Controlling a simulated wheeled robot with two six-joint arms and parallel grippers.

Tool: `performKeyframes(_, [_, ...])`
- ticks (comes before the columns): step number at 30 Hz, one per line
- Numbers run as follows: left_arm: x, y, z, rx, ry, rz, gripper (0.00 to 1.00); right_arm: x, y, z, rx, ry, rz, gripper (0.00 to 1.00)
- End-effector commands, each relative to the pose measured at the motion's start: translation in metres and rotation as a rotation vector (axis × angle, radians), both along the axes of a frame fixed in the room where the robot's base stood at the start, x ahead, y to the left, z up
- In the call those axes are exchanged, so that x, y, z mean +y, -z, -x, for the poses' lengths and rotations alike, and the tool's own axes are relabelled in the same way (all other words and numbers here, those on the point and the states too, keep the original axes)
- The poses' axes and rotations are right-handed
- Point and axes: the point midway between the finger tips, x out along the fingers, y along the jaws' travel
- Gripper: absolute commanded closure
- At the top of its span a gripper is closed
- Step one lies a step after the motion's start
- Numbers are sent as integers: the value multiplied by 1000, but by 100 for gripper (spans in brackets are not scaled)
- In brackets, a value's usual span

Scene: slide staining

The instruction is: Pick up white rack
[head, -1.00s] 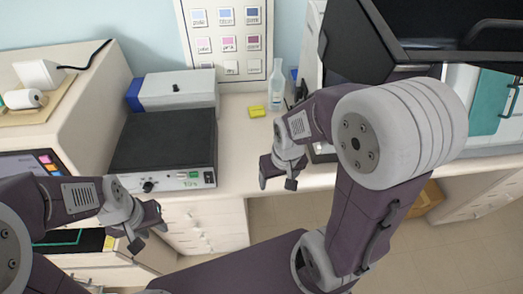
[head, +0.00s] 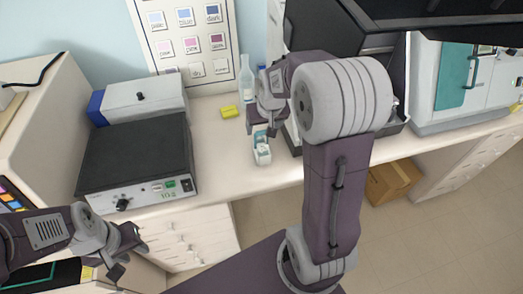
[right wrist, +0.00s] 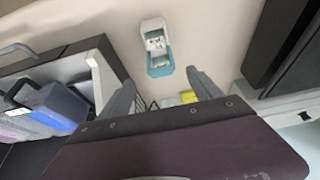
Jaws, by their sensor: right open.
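A small white and teal item (head: 262,152) stands on the counter near its front edge, and it also shows in the right wrist view (right wrist: 157,45). It is the likeliest white rack, but I cannot tell for sure. My right gripper (head: 262,127) is above and just behind it in the head view, hiding part of it. In the right wrist view my right gripper (right wrist: 163,88) has its fingers wide apart with nothing between them, and the item lies beyond the fingertips. My left gripper (head: 124,253) is at lower left, its fingers apart and empty, away from the item.
A black-topped device (head: 138,155) stands left on the counter (head: 225,160). A yellow block (head: 230,112) and a clear bottle (head: 246,80) are behind. A dark machine (head: 400,115) stands close on the right. A cardboard box (head: 392,182) is on the floor.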

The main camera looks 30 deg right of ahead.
Motion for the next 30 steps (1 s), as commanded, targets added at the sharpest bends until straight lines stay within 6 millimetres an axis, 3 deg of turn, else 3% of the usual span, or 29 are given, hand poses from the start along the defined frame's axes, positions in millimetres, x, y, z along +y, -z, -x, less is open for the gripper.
performKeyframes(4, [0,-2,0,0,0,0,64,0,6,-3,2,-1,0,26])
performKeyframes(12, [0,-6,0,0,0,0,64,-3,46,-20,2,-1,-1,26])
performKeyframes(19, [0,-6,0,0,0,0,64,-4,48,-22,-1,-1,0,26])
performKeyframes(20, [0,-6,0,0,0,0,64,-4,48,-22,-1,-1,0,32])
performKeyframes(27, [0,-6,0,0,0,0,64,-4,48,-21,-1,-1,0,99])
performKeyframes(30, [0,-6,0,0,0,0,64,-4,48,-22,-2,-1,0,100])
